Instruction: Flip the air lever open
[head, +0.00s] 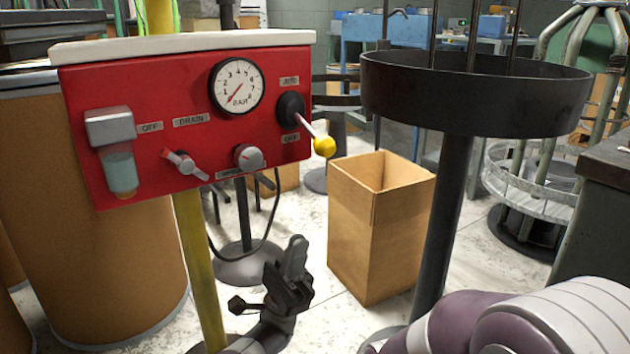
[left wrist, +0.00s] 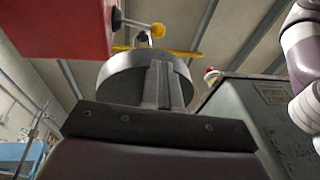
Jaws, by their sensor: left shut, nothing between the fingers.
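The red air panel (head: 150,95) with a pressure gauge (head: 237,87) stands at the upper left in the head view. Its lever has a black hub, a pale rod and a yellow ball knob (head: 324,146). The lever slants down to the right beside the lower label, which appears to read OFF. The knob also shows at the top of the left wrist view (left wrist: 158,30). My left gripper (head: 297,245) is below the panel and apart from the lever, its fingers pointing up. It is shut and empty. My right gripper is not in view.
A black round tray (head: 475,95) on a post stands right of the lever. An open cardboard box (head: 375,225) is on the floor behind. A yellow post (head: 196,270) and a large brown drum (head: 100,260) are at the left. Open space lies between knob and tray.

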